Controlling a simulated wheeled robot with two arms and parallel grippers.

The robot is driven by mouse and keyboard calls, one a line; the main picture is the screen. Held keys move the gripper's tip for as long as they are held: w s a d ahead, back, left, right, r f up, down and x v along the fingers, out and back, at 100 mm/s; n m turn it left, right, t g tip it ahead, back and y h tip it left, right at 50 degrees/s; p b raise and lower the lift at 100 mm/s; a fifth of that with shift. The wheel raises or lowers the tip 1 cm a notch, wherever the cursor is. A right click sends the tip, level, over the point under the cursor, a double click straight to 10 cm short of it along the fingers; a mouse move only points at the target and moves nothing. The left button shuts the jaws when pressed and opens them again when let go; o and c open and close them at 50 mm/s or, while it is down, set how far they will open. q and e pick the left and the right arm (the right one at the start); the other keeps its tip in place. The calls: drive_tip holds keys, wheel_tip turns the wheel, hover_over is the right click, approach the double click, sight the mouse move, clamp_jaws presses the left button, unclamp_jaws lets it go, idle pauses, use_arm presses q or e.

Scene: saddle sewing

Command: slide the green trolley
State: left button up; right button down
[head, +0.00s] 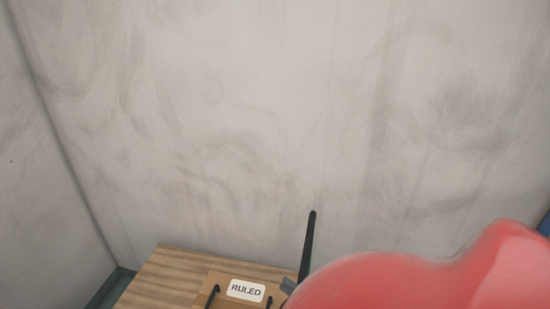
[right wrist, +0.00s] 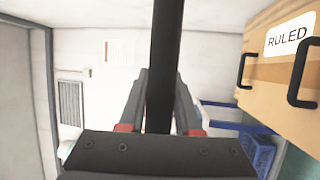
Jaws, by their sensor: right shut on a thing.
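No green trolley shows clearly in either view. My right gripper (head: 289,285) is mostly hidden behind my red arm in the head view. In the right wrist view, the gripper (right wrist: 160,85) has its two fingers on either side of a black bar (right wrist: 167,35) and is shut on it. The bar also stands up, slightly tilted, in the head view (head: 308,243). What the bar is joined to is hidden. My left gripper is out of view.
A wooden box labelled RULED (head: 212,287), with black handles, is beside the bar; it also shows at the right of the wrist view (right wrist: 262,75). A wooden top (head: 172,268) lies behind it. A blue crate (right wrist: 262,155) is lower right. Pale walls (head: 250,120) close the back.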

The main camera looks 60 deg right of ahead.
drive_tip(key=s, duration=0.1)
drive_tip(key=s+d, duration=0.1)
drive_tip(key=s, duration=0.1)
drive_tip(key=s+d, duration=0.1)
drive_tip(key=s, duration=0.1)
drive_tip(key=shift+f, duration=0.1)
drive_tip(key=c, duration=0.6)
unclamp_jaws()
drive_tip(key=shift+d, duration=0.1)
drive_tip(key=s+f+b, duration=0.3)
drive_tip(key=s+b, duration=0.3)
drive_tip(key=s, duration=1.1)
